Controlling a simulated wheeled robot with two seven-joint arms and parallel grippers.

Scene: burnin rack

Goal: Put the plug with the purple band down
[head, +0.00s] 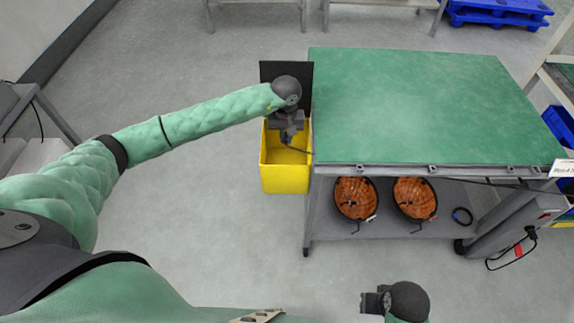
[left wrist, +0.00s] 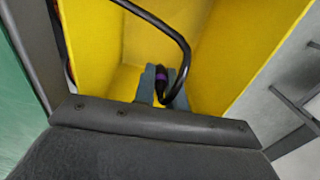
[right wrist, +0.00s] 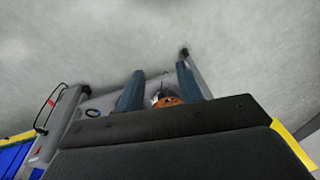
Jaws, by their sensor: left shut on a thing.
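The plug with the purple band (left wrist: 160,77) is between the fingers of my left gripper (left wrist: 164,88) in the left wrist view. A black cable (left wrist: 158,22) loops away from it. In the head view my left gripper (head: 290,138) is over the open yellow bin (head: 285,181), at the left side of the green-topped table. The left wrist view shows the bin's yellow walls (left wrist: 240,45) around the plug. I cannot tell whether the plug touches the bin. My right gripper (head: 371,302) is low at the front; its fingers (right wrist: 160,88) are apart and empty.
The green table top (head: 425,110) is bare. A dark upright panel (head: 303,85) stands behind the bin. Two orange-filled round baskets (head: 356,198) (head: 415,198) and a blue ring (head: 462,216) lie on the lower shelf. The floor (head: 210,225) left of the bin is clear.

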